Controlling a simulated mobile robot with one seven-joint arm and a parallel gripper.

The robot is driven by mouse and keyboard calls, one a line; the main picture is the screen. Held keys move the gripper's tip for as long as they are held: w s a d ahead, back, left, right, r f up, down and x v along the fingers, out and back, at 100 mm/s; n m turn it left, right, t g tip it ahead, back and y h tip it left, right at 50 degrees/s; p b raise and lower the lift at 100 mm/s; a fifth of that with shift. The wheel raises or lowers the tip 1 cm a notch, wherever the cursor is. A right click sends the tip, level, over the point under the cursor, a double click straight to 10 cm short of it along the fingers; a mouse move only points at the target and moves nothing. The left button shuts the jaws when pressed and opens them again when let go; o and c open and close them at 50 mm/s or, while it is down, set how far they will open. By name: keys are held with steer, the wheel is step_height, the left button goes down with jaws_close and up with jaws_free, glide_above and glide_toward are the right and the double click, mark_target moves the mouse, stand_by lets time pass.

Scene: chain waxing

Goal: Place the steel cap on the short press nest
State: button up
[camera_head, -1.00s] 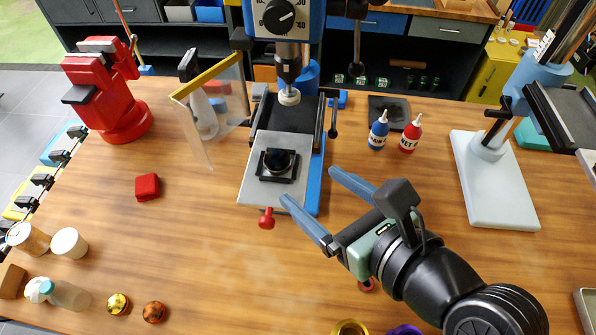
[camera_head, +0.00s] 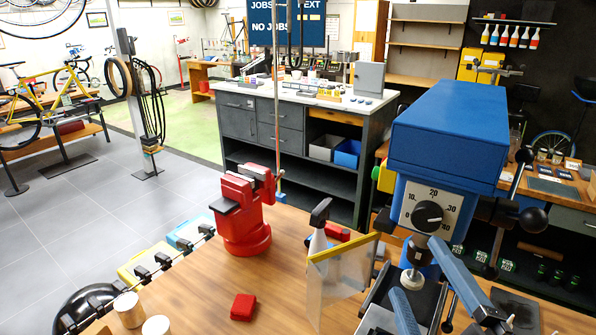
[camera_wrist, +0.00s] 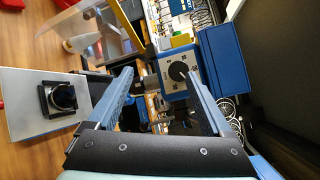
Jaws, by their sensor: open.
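I cannot make out the steel cap in either current view. A black square nest with a dark round centre (camera_wrist: 62,96) sits on the pale plate of the press (camera_wrist: 25,110) at the left of the wrist view; I cannot tell if it is the short one. My gripper (camera_wrist: 164,74) is open, with nothing seen between its blue fingers. In the head view my gripper (camera_head: 416,268) is at the lower right, in front of the press. The press head is blue with a white dial (camera_head: 435,205), and the nest is not visible there.
A clear guard with a yellow edge (camera_head: 338,275) stands left of the press. A red vise (camera_head: 243,225) and a red block (camera_head: 243,307) are on the wooden bench, with pale cups (camera_head: 129,309) at the lower left. Bench between block and vise is clear.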

steer(key=s+a+r+n+t, duration=0.1)
steer(key=a+r+n+t, duration=0.4)
steer(key=r+n, duration=0.6)
steer(key=s+a+r+n+t, duration=0.1)
steer(key=a+r+n+t, duration=0.4)
steer(key=r, duration=1.2)
steer(key=a+n, duration=0.3)
steer(key=n, duration=0.3)
steer(key=shift+s+a+r+n, duration=0.2)
steer(key=shift+s+n, duration=0.05)
steer(key=shift+n, duration=0.15)
steer(key=shift+f+b, duration=0.65)
